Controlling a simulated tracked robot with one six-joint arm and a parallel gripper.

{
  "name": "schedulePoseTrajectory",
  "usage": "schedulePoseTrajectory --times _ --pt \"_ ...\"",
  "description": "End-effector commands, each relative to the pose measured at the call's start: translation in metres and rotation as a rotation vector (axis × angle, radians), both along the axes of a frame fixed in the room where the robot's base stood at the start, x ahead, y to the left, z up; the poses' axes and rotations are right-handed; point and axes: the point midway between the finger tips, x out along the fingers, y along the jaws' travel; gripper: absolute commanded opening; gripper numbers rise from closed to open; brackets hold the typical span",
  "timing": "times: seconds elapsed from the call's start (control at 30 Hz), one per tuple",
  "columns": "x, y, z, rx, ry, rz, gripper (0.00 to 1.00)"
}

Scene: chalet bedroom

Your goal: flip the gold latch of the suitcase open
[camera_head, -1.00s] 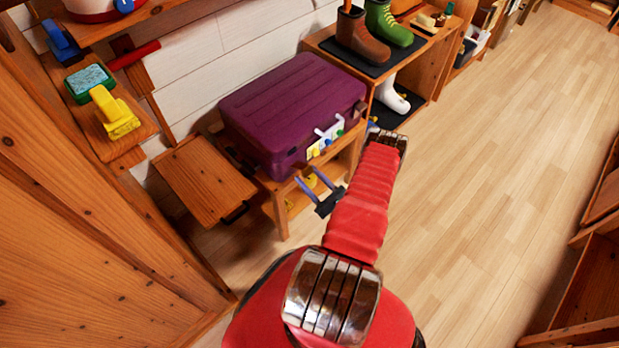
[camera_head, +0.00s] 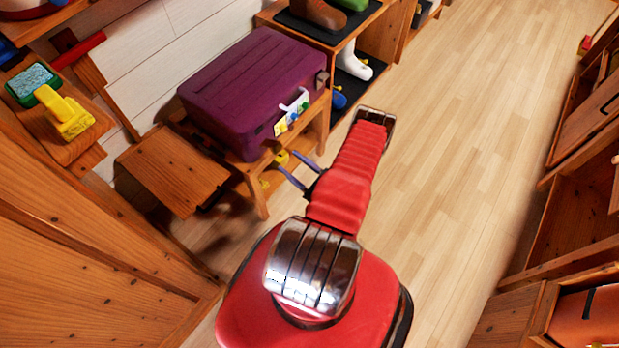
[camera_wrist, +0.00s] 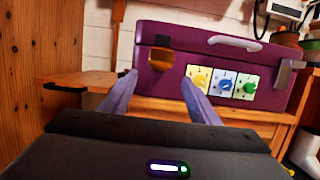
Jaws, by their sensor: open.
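In the wrist view the suitcase (camera_wrist: 210,38) fills the upper middle. The gold latch (camera_wrist: 160,60) is on the left of its front; I cannot make it out in the head view. Whether it is flipped up or down is hard to tell. A silver latch (camera_wrist: 283,74) is on the right. My gripper (camera_head: 287,160) is open and empty, in front of the suitcase. In the wrist view my gripper's fingertips (camera_wrist: 158,78) are just below the gold latch, one on each side.
Yellow, blue and green dials (camera_wrist: 224,84) sit right of the gold latch, under a white handle (camera_wrist: 234,43). A wooden board (camera_head: 172,170) is left of the suitcase. A boot shelf (camera_head: 372,25) stands to its right. Open floor (camera_head: 450,150) lies right of my arm.

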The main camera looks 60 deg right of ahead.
Motion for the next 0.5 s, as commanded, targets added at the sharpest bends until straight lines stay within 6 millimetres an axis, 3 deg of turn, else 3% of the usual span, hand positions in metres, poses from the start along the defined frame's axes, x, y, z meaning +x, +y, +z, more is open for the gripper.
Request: schedulePoseTrajectory --times 0.5 --pt "-0.058 0.007 -0.016 0.002 0.0 -0.003 0.56"
